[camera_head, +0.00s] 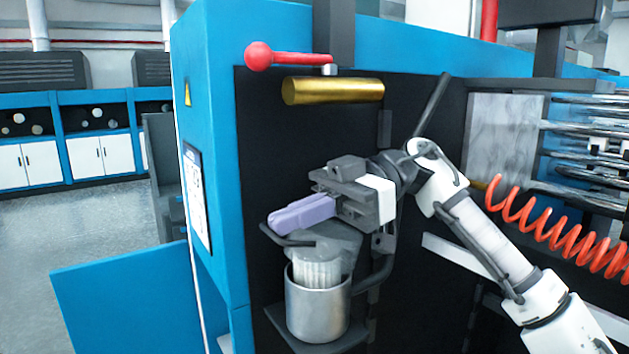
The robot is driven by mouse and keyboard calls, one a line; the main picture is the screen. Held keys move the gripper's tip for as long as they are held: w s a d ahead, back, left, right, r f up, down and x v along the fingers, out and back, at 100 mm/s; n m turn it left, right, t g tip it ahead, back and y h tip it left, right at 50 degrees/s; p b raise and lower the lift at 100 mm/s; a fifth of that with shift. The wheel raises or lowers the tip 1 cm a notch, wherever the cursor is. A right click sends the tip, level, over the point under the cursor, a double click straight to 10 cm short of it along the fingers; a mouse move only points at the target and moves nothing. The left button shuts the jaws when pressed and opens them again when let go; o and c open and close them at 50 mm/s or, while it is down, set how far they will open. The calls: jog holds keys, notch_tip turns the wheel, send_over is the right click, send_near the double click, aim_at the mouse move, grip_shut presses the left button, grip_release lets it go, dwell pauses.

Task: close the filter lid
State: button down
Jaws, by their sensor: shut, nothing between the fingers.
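The filter unit stands low on the dark panel of the blue machine. A white pleated filter (318,270) sticks up out of an open-topped metal canister (318,308). A dark grey lid (328,244) sits over the top of the filter, above the canister rim. A dark curved handle (275,238) reaches out to its left. My gripper (274,222), with purple fingers, comes in from the right and is shut and empty. Its fingertips point left, just above the handle and lid in the picture. I cannot tell whether they touch. The fingers and gripper body hide the lid's back part.
A red-knobbed lever (290,56) and a brass cylinder (333,91) are above my gripper. A dark bent pipe (376,278) runs right of the canister. A red coiled hose (560,235) hangs at the right. A blue panel (125,300) juts out at lower left.

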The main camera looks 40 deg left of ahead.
aim_at(300, 233)
jog(key=shift+s+a+f+t+h, duration=0.2)
jog(key=shift+s+f+t, duration=0.25)
jog(key=shift+f, duration=0.35)
jog(key=shift+s+a+f+t+h, duration=0.15)
jog(key=shift+s+f+t, duration=0.3)
jog(key=shift+f, duration=0.3)
jog(key=r+p, duration=0.4)
jog(key=shift+s+a, duration=0.15)
jog(key=shift+s, duration=0.2)
jog(key=shift+w+r, duration=0.2)
jog(key=shift+r, duration=0.05)
jog(key=v, duration=0.4)
jog(key=b+v, duration=0.1)
jog(key=v, duration=0.4)
jog(key=shift+w+r+b, duration=0.1)
jog(key=shift+r+b, duration=0.2)
